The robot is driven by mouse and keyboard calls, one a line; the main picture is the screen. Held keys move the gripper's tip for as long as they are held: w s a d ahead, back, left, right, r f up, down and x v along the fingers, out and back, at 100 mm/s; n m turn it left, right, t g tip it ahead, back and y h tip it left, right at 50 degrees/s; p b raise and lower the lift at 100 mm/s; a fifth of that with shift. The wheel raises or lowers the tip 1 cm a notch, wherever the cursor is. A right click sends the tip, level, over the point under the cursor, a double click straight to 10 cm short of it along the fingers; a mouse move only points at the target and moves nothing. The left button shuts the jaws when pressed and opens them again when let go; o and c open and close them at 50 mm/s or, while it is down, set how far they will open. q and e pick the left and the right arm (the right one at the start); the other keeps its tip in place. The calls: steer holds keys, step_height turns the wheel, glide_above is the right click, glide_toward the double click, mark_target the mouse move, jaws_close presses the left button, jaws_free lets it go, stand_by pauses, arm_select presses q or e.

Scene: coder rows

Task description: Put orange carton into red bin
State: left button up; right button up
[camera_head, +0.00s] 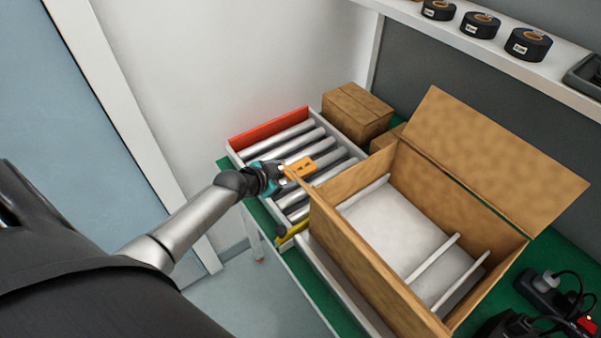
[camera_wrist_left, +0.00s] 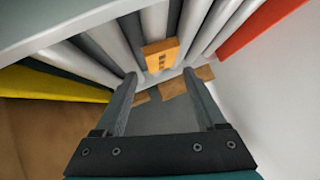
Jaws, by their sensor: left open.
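An orange carton (camera_head: 301,167) with small dark marks lies on the grey rollers of a small conveyor. In the left wrist view the orange carton (camera_wrist_left: 161,54) shows just beyond the fingertips, between their lines. My left gripper (camera_head: 284,172) is beside the carton at the conveyor's near side. Its two fingers (camera_wrist_left: 160,76) are apart, with nothing held between them. A red panel (camera_head: 268,127) stands along the conveyor's far left end and also shows in the left wrist view (camera_wrist_left: 258,28). I cannot tell whether it belongs to a red bin. My right gripper is not in view.
A large open cardboard box (camera_head: 365,255) stands right of the conveyor, its near wall close to my gripper. A closed brown box (camera_head: 357,112) is behind the rollers. A yellow edge (camera_head: 292,233) lies at the conveyor's near right end. Tape rolls (camera_head: 480,25) sit on the shelf above.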

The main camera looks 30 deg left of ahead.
mark_target(299, 170)
arm_select(q)
steer(key=shift+b+x, duration=1.2)
steer(key=shift+x, duration=1.7)
